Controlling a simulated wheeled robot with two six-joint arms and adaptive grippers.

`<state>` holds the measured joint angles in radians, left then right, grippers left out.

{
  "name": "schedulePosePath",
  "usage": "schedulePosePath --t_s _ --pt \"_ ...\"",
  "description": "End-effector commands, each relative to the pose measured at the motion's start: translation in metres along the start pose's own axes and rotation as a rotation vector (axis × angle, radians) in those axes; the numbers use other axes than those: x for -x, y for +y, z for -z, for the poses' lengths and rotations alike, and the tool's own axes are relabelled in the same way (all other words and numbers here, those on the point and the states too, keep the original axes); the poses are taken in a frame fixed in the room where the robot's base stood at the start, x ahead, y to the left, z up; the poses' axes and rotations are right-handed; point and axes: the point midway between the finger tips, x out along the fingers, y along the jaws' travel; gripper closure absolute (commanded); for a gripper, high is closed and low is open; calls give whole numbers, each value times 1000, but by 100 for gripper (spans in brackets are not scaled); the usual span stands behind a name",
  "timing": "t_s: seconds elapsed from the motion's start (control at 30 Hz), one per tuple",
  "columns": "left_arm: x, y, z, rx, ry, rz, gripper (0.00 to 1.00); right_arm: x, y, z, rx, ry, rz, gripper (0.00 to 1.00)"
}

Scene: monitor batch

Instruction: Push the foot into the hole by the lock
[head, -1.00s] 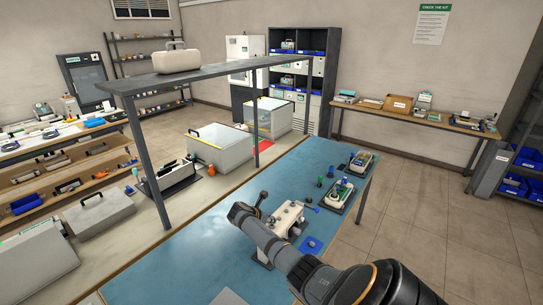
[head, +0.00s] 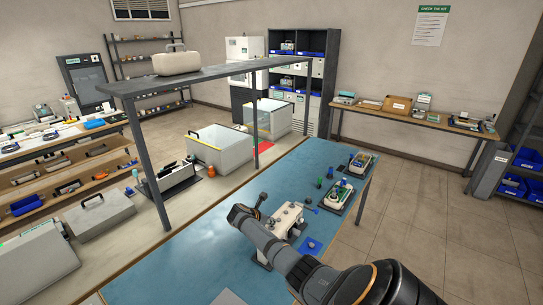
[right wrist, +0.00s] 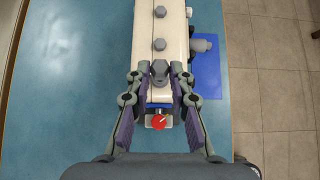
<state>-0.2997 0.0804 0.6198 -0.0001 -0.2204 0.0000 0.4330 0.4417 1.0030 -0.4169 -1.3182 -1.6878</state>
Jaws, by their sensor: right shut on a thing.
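The cream monitor unit (head: 287,218) lies on the blue bench mat, partly behind my right arm. In the right wrist view its long cream body (right wrist: 166,30) has several grey feet or bolts along it. A grey hexagonal foot (right wrist: 159,69) stands at the near end, between the fingertips of my right gripper (right wrist: 160,78), which is shut on it. A red round lock knob (right wrist: 158,122) with a pale mark sits just below the body's near end. The hole under the foot is hidden. My left gripper is in neither view.
A blue pad (right wrist: 207,75) with a grey part on it lies right of the unit. Two more units on dark trays (head: 341,192) stand farther along the bench. A shelf frame (head: 215,73) rises on the left. Bare mat (head: 190,262) lies left of the unit.

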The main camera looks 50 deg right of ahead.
Motion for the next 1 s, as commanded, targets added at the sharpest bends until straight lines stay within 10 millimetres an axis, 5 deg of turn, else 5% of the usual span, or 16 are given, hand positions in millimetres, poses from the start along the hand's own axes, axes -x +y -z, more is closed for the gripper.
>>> schedulePosePath --t_s 1.0 --pt "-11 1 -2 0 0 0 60 -12 0 13 0 0 1 100"
